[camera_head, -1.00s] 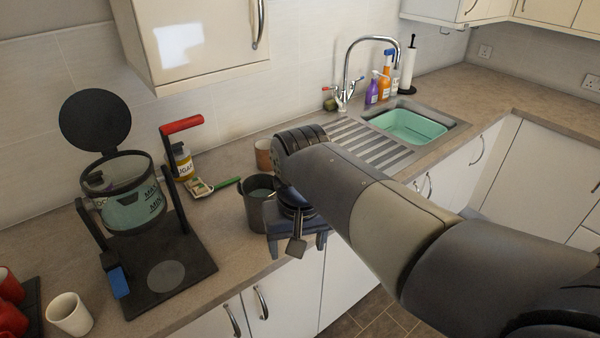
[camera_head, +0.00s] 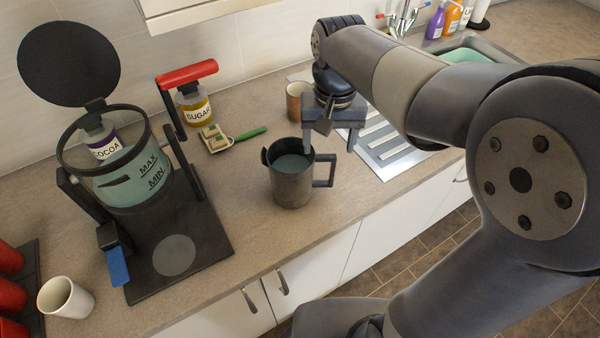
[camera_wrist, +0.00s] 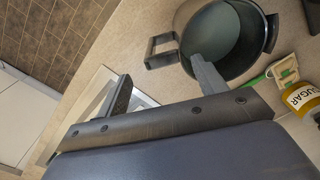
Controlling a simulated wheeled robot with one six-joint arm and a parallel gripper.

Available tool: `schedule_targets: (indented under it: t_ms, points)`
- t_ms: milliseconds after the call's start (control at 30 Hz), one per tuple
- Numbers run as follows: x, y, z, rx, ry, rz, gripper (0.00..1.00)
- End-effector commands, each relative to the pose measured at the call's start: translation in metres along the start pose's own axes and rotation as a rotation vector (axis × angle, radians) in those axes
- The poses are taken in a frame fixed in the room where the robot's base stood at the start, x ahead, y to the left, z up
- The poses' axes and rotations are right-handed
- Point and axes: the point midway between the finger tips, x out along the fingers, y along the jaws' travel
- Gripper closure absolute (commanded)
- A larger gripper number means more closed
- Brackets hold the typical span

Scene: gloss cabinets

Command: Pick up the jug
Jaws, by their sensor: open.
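The jug (camera_head: 291,188) is a dark grey metal pitcher with grey-green contents. It stands upright on the worktop, its squared handle (camera_head: 325,170) pointing right. In the wrist view the jug (camera_wrist: 250,66) is at the upper right and its handle (camera_wrist: 161,42) points left. My gripper (camera_head: 330,148) is open and empty, pointing down beside the jug on its handle side. In the wrist view my gripper (camera_wrist: 160,70) has one finger overlapping the jug's opening and the other left of the handle; the handle appears just beyond the gap. I cannot tell whether a finger touches the jug.
A brown cup (camera_head: 298,100) stands behind the jug, near my gripper. A sugar jar (camera_head: 195,108) and a green-handled tool (camera_head: 249,134) lie behind left. A black brewing stand (camera_head: 210,240) is left, with a white cup (camera_head: 65,298). Worktop before the jug is clear.

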Motion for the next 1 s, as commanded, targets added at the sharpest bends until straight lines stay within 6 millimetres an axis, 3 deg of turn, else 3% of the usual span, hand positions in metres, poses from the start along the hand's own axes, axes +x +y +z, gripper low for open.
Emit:
schedule_targets:
  t_ms: [400, 667, 1000]
  points:
    - [0.05, -0.004, 0.005, -0.001, -0.003, 0.001, 0.33]
    - [0.053, -0.004, 0.004, 0.0, 0.0, 0.0, 0.33]
    - [0.052, -0.004, 0.004, 0.0, 0.0, 0.0, 0.6]
